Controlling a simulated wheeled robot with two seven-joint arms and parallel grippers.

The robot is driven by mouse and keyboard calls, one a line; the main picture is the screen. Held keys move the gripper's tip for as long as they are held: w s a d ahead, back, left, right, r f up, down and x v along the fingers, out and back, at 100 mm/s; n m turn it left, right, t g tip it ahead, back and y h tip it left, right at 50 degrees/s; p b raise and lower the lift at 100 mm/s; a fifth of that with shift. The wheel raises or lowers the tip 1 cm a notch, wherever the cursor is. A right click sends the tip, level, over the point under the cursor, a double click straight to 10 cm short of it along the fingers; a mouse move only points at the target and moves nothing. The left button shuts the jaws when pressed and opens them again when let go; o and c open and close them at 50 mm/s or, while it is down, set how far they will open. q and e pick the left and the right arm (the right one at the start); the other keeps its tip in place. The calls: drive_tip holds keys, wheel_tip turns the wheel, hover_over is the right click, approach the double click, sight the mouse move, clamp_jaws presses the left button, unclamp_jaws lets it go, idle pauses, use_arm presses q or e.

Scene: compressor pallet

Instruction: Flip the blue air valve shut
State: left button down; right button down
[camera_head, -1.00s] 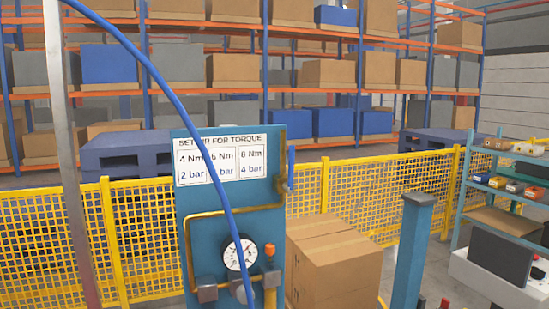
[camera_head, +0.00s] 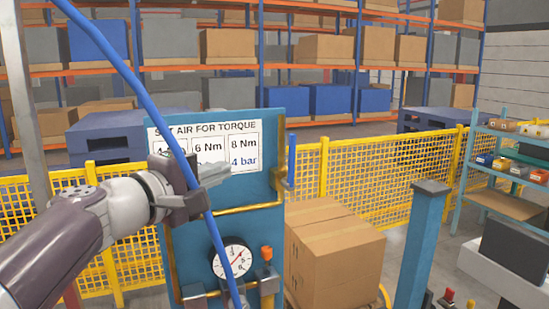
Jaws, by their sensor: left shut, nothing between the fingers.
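The blue air valve (camera_head: 292,160) shows as a narrow upright blue handle at the right edge of the blue panel (camera_head: 264,130), next to the brass-coloured pipe. My left gripper (camera_head: 222,171) is in front of the panel's sign, to the left of the valve handle and apart from it in the picture. Its fingers are shut with nothing between them and point right. It covers part of the sign. A round pressure gauge (camera_head: 232,260) sits low on the panel. My right gripper is not in view.
A blue hose (camera_head: 135,85) hangs across the view and passes in front of my left gripper and the panel. Cardboard boxes (camera_head: 335,262) stand right of the panel, beside a blue post (camera_head: 420,250). A yellow mesh fence (camera_head: 375,180) runs behind.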

sight(289, 160)
use_arm(q)
drive_tip(key=s+d+p+x, duration=0.1)
drive_tip(key=p+x, duration=0.3)
drive_tip(key=x, duration=0.8)
drive_tip(key=shift+d, duration=0.8)
drive_tip(key=shift+f, duration=0.2)
